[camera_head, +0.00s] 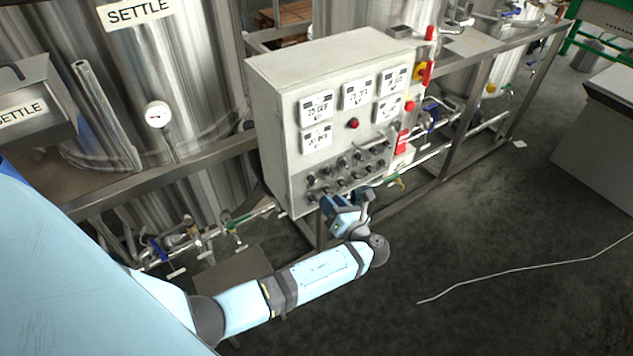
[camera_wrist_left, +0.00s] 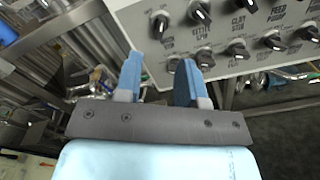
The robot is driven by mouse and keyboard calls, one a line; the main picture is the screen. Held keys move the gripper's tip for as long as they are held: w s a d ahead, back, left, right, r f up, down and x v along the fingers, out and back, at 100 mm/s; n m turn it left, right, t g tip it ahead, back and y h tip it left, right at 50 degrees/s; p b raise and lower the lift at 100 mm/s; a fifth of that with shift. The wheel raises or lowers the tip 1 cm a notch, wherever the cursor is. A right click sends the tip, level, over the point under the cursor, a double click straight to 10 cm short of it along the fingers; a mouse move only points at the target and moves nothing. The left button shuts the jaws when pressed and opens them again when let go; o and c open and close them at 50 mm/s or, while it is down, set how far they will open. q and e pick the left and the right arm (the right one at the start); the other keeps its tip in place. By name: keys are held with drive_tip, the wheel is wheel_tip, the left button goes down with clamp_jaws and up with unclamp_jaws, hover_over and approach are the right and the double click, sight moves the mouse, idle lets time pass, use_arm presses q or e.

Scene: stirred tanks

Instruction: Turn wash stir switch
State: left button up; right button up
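The control panel (camera_head: 300,180) is a pale box with rows of small black knob switches in its lower part. In the left wrist view, a black switch (camera_wrist_left: 160,24) with a white pointer is at the top left corner of the panel face. The label below it is too blurred to read surely. My left gripper (camera_wrist_left: 160,78) is open, its two blue fingers apart and nothing held between them. Its fingertips lie just below that switch, near the panel's lower edge. In the head view the left gripper (camera_head: 345,203) is at the panel's lower edge. My right gripper is not in view.
Several displays (camera_head: 357,92) and a red button (camera_head: 353,124) sit above the switches. Steel tanks (camera_head: 170,80) stand behind, with pipes and valves (camera_head: 230,222) below. A steel frame rail (camera_head: 160,180) runs beside the panel. The floor (camera_head: 470,240) at the right is mostly clear.

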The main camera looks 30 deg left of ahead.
sight(315, 183)
use_arm(q)
drive_tip(key=p+x, duration=0.1)
drive_tip(key=x, duration=0.7)
drive_tip(key=shift+a, duration=0.1)
clamp_jaws()
